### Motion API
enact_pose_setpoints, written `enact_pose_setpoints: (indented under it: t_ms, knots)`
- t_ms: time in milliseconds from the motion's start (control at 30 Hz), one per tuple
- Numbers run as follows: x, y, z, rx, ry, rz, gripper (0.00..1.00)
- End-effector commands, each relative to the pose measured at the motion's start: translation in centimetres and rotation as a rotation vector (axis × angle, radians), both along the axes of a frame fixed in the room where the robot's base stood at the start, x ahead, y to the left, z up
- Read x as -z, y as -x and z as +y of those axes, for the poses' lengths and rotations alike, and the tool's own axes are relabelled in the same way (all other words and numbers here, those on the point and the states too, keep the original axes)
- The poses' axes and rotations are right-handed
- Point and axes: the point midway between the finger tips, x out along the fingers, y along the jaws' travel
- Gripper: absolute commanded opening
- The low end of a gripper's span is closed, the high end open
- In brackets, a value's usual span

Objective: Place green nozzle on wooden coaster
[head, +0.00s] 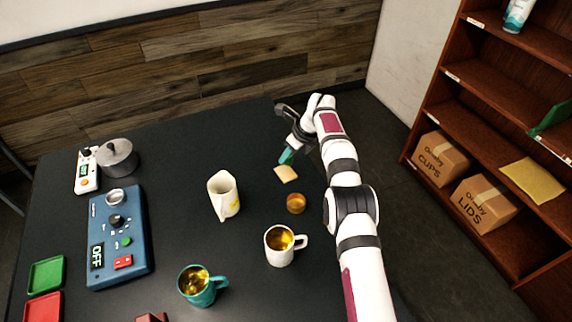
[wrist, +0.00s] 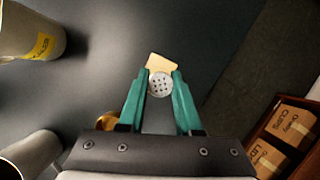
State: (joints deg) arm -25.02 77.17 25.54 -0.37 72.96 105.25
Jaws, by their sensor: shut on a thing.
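My gripper (wrist: 161,84) is shut on a small round piece with a light grey, perforated face (wrist: 160,85), which I take to be the nozzle. Its green sides cannot be told apart from the green fingers. In the head view my gripper (head: 286,156) points down above the table's right part. The pale tan square (head: 286,174), which I take to be the wooden coaster, lies flat just in front of the fingertips. In the wrist view the coaster (wrist: 162,62) shows just beyond the held piece and is partly hidden by it. The height of the gap is unclear.
A small amber round thing (head: 296,204) lies near the coaster. A white mug (head: 280,252), a teal mug (head: 202,289) and a white pitcher (head: 223,196) stand on the table. A blue control box (head: 119,245) and a metal pot (head: 118,158) are at left.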

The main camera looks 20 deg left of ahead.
Motion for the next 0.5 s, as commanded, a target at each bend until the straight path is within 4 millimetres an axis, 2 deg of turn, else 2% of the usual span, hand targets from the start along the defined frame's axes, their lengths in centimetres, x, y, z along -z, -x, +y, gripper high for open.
enact_pose_setpoints:
  t_ms: [167, 333, 500]
  knots:
    - [1.4, 0.2, 0.7, -0.001, 0.0, 0.002, 0.0]
    - [4.4, 0.1, 0.7, 0.0, 0.001, 0.0, 0.0]
    - [4.4, 0.1, 0.7, -0.001, 0.0, -0.001, 0.0]
